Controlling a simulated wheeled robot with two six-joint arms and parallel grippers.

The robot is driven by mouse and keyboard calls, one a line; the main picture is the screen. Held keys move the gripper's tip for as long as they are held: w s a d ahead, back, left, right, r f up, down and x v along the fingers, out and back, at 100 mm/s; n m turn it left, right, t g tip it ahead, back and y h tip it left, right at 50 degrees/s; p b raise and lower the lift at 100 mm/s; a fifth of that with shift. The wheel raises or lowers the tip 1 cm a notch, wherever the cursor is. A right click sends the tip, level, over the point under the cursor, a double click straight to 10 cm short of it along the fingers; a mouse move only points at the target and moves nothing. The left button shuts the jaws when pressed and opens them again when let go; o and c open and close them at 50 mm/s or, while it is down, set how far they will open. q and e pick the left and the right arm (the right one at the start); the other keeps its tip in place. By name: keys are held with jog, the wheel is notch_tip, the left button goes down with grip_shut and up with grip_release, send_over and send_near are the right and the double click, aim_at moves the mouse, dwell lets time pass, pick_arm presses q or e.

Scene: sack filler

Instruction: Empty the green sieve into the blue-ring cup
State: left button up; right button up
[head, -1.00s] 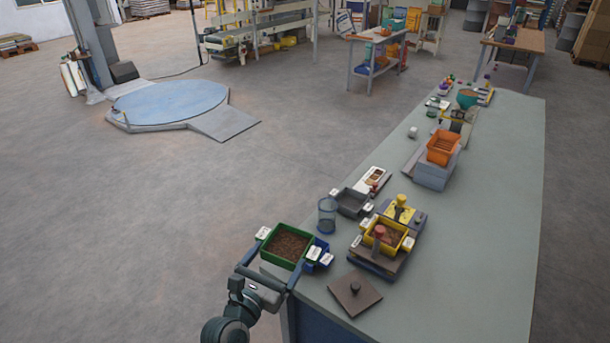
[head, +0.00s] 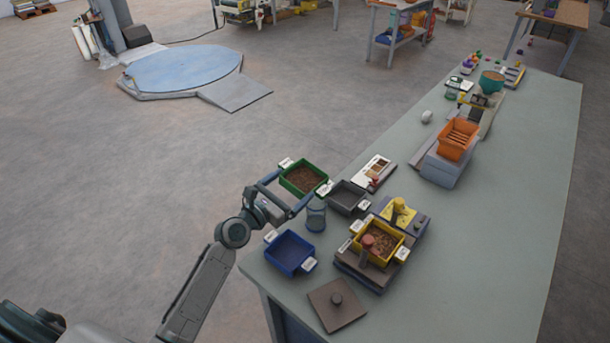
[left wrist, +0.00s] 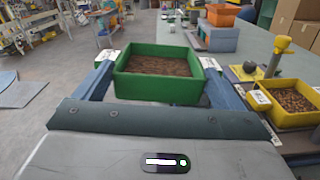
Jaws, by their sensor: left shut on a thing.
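The green sieve (head: 291,188) is full of brown grains and looks about level. My left gripper (head: 298,182) is shut on it, with a finger at each end by the white tabs. The left wrist view shows the sieve (left wrist: 155,89) between both fingers. It is held up near the table's left edge, behind and left of the clear cup (head: 316,216) in the head view. That cup has a bluish tint and stands upright on the table; whether its ring is blue is too small to tell. My right gripper is not in view.
An empty blue tray (head: 290,253) sits at the table's near corner. A dark grey tray (head: 347,197) is close right of the cup. A yellow tray of brown pieces (head: 378,243) and a flat brown lid (head: 337,306) are nearer. The table's right side is clear.

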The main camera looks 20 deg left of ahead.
pick_arm(q)
jog(key=shift+w+d, duration=0.1)
jog(key=shift+w, duration=0.1)
jog(key=r+m+b, duration=0.1)
jog(key=s+r+m+b, duration=0.1)
jog(key=m, duration=0.1)
jog(key=shift+s, duration=0.1)
jog(key=shift+d+r+m+b, duration=0.1)
jog(key=shift+r+m+b, duration=0.25)
jog(key=shift+m+b, duration=0.6)
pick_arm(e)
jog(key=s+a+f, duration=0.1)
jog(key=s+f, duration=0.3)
pick_arm(q)
jog(key=s+d+f+m+b, duration=0.1)
jog(key=d+m+b, duration=0.5)
jog(key=m+b, duration=0.7)
jog(key=s+m, duration=0.1)
jog(key=m, duration=0.5)
jog(key=shift+d, duration=0.15)
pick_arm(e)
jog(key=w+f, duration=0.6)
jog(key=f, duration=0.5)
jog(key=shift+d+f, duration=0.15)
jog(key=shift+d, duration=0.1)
